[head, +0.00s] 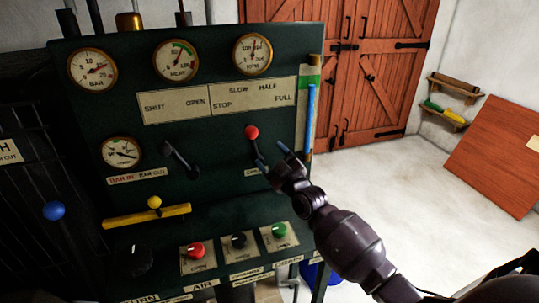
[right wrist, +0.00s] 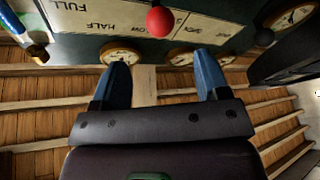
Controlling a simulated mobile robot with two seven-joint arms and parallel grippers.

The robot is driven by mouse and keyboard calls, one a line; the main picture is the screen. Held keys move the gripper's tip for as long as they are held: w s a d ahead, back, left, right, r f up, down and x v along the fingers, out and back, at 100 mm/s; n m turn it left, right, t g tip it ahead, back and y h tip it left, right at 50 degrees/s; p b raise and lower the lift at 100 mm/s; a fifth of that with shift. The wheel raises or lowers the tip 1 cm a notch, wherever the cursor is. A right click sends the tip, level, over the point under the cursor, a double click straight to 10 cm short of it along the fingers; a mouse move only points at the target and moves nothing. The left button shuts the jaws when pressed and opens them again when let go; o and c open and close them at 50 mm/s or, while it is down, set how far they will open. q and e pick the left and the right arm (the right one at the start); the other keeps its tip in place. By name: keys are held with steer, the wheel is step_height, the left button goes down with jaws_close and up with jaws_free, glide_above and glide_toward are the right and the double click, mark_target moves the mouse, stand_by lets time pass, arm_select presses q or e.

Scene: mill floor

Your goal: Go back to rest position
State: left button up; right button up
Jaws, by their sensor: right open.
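My right gripper (head: 273,160) is in front of the dark green control panel (head: 220,145), just below the red-knobbed lever (head: 251,133). Its blue fingers are apart with nothing between them. In the right wrist view the open fingers (right wrist: 165,85) point toward the panel, and the red knob (right wrist: 160,21) shows beyond the gap between them, apart from the fingers. My left gripper is not in view.
The panel carries gauges (head: 92,69), a black lever (head: 180,158), a yellow-knobbed bar (head: 147,215) and red, black and green knobs (head: 279,230) low down. A blue-and-green gauge strip (head: 310,110) stands at its right edge. Open floor (head: 390,185) lies to the right.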

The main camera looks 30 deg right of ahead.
stand_by(0.5)
steer(key=s+a+f+m+g, duration=0.4)
steer(key=s+a+f+g, duration=0.15)
steer(key=s+f, duration=0.5)
steer(key=s+a+f+m+g, duration=0.1)
steer(key=s+f+g, duration=0.1)
steer(key=s+f, duration=0.5)
steer(key=s+a+f+m+g+h, duration=0.1)
steer(key=s+f+g, duration=0.1)
steer(key=s+f, duration=0.6)
steer(key=s, duration=0.4)
steer(key=shift+a+h, duration=0.25)
steer(key=shift+h, duration=0.05)
